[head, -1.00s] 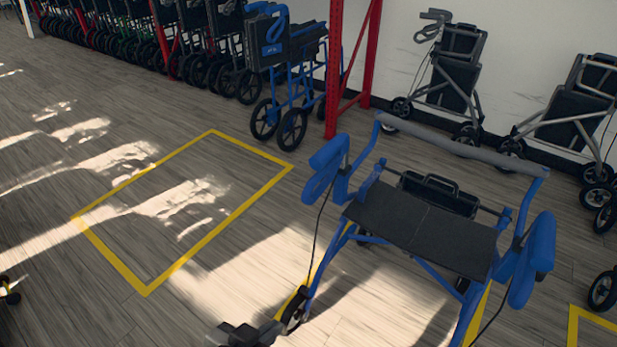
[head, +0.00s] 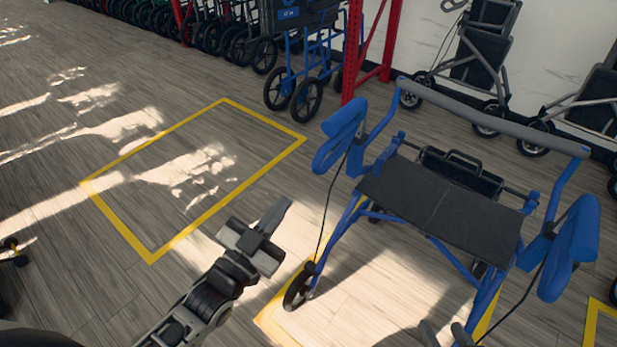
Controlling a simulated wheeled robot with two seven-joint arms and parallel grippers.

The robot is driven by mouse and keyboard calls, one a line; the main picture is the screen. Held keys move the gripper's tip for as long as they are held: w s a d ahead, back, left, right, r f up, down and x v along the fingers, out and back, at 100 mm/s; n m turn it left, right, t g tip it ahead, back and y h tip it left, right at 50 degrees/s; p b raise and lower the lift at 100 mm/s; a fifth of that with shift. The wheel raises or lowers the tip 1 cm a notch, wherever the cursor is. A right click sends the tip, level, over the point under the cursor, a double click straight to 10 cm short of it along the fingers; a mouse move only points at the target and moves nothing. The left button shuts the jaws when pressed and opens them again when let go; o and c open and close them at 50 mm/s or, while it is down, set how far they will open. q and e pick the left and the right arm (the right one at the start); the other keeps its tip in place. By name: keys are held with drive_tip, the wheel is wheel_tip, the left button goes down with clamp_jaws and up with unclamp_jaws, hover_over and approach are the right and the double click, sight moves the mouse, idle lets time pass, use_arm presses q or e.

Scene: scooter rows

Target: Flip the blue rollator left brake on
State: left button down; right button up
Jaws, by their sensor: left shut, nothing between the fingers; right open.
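The blue rollator (head: 440,210) stands upright at right of centre in the head view, with a dark seat and a grey back bar. Its handle with the blue brake loop on the picture's left (head: 340,137) is in clear view. The other blue handle (head: 573,245) is at the right. Whether either brake is on cannot be told. My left gripper (head: 280,214) is shut and empty, in the air left of and below the left handle, apart from it. My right gripper (head: 445,336) is open at the bottom edge, partly cut off, in front of the rollator.
Another blue-framed walker (head: 300,65) stands at the back beside a red rack post (head: 372,45). Grey rollators (head: 485,60) line the white wall. A yellow floor outline (head: 195,180) encloses empty floor at left.

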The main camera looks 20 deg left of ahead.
use_arm(q)
drive_tip(key=shift+w+a+r+t, duration=0.15)
drive_tip(key=shift+a+r+t, duration=0.05)
drive_tip(key=shift+r+t, duration=0.15)
use_arm(e)
drive_tip(key=shift+s, duration=0.15)
drive_tip(key=shift+r, duration=0.1)
use_arm(q)
drive_tip(key=w+d, duration=0.2)
drive_tip(key=w, duration=0.9)
drive_tip(key=shift+w+f+b, duration=0.25)
drive_tip(key=shift+f+b, duration=0.05)
drive_tip(key=shift+b, duration=0.15)
use_arm(e)
drive_tip(key=shift+w, duration=0.2)
